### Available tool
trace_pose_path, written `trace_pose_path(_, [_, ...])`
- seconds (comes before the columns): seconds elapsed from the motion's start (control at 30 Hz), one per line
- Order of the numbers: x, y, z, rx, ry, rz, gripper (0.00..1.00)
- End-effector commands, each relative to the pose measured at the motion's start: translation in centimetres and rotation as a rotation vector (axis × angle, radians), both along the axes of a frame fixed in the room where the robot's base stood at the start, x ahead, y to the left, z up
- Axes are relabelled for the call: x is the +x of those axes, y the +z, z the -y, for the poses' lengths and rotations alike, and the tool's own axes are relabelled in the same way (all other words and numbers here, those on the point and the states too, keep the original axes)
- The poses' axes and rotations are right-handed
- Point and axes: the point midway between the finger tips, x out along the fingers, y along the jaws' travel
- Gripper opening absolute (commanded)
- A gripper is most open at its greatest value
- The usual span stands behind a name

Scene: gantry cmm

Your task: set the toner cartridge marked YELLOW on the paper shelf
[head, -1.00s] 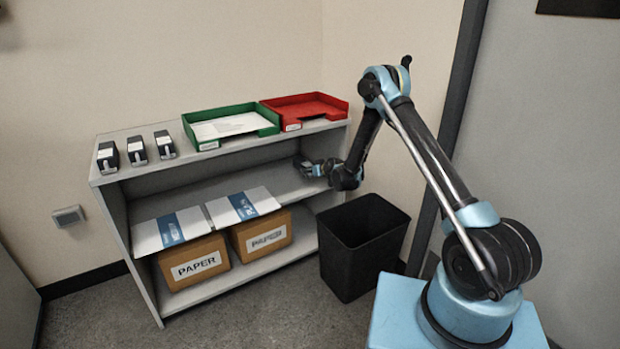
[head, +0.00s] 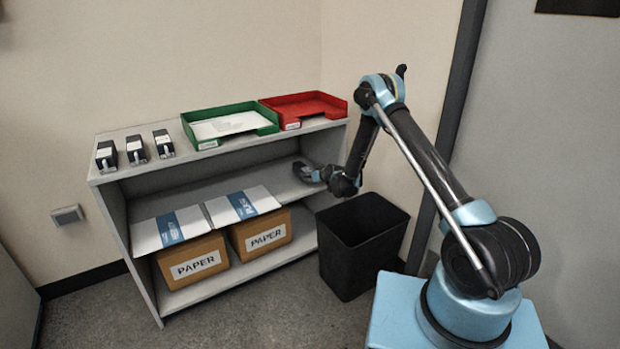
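A dark toner cartridge (head: 303,170) is at my gripper's tip, over the right part of the middle shelf (head: 285,188), the one with the paper packs. My gripper (head: 314,174) reaches in from the right and appears shut on the cartridge. The fingers are small and partly hidden, and I cannot read the cartridge's marking. The cartridge is at or just above the shelf surface; I cannot tell if it touches. Two white-and-blue paper packs, a left one (head: 150,237) and a right one (head: 222,210), lie on the same shelf to its left.
Three dark cartridges (head: 136,150) stand on the unit's top left. A green tray (head: 262,124) with paper and a red tray (head: 318,99) are beside them. PAPER boxes (head: 262,237) fill the bottom shelf. A black bin (head: 345,265) stands right of the unit, below my forearm.

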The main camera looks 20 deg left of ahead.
Motion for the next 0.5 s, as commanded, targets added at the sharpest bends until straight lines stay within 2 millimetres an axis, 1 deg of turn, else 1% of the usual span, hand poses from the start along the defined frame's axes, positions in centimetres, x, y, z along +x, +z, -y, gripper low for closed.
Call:
trace_pose_path(0.07, [0.01, 0.01, 0.0, 0.001, 0.0, 0.001, 0.05])
trace_pose_path(0.1, [-0.01, -0.04, 0.01, 0.0, 0.0, 0.0, 0.47])
trace_pose_path(0.17, [-0.01, -0.04, 0.01, 0.0, 0.0, 0.0, 0.61])
trace_pose_path(0.2, [0.0, -0.03, 0.02, 0.0, 0.0, 0.0, 0.63])
trace_pose_path(0.5, [0.01, 0.02, 0.02, 0.0, 0.0, 0.0, 0.63])
